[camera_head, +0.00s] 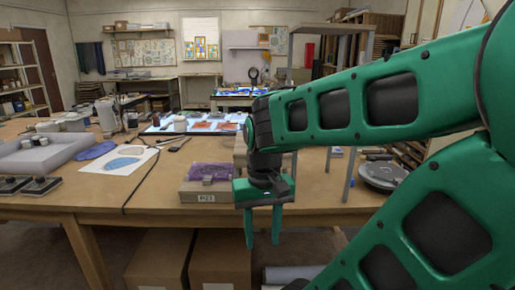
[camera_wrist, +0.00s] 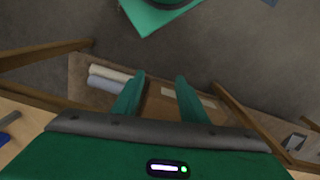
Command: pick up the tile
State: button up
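My gripper (camera_head: 262,238) hangs in front of the table's front edge, fingers pointing down. Its two green fingers are apart with nothing between them; the wrist view (camera_wrist: 160,80) also shows them apart and empty, over the low shelf and floor. A flat purple translucent piece (camera_head: 209,171), perhaps the tile, lies on a cardboard box (camera_head: 205,191) with a white label, just left of my gripper and higher. A small grey object on it is unclear. Several coloured flat pieces (camera_head: 205,127) lie on a lit panel farther back. I cannot tell which piece is the tile.
The wooden table (camera_head: 150,197) spans the view. A metal frame post (camera_head: 350,174) and round grey device (camera_head: 383,175) stand right. Cardboard boxes (camera_head: 220,260) sit below.

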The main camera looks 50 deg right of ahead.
jog(key=w+d+r+m, duration=0.4)
jog(key=d+r+m, duration=0.1)
jog(key=r, duration=0.3)
jog(key=w+d+r+m, duration=0.4)
jog(key=d+r+m, duration=0.2)
jog(key=r+m, duration=0.2)
jog(key=w+d+r+m, duration=0.4)
jog(key=d+r+m, duration=0.1)
jog(key=r+m, duration=0.2)
jog(key=shift+d+r, duration=0.3)
jog(key=shift+r, duration=0.5)
jog(key=shift+s+f, duration=0.1)
jog(key=shift+f, duration=0.9)
jog(key=shift+w+a+f, duration=0.15)
jog(key=shift+f, duration=1.2)
jog(key=shift+w+a+f, duration=0.1)
jog(key=shift+a+f, duration=0.05)
jog(key=shift+f, duration=1.2)
grip_shut()
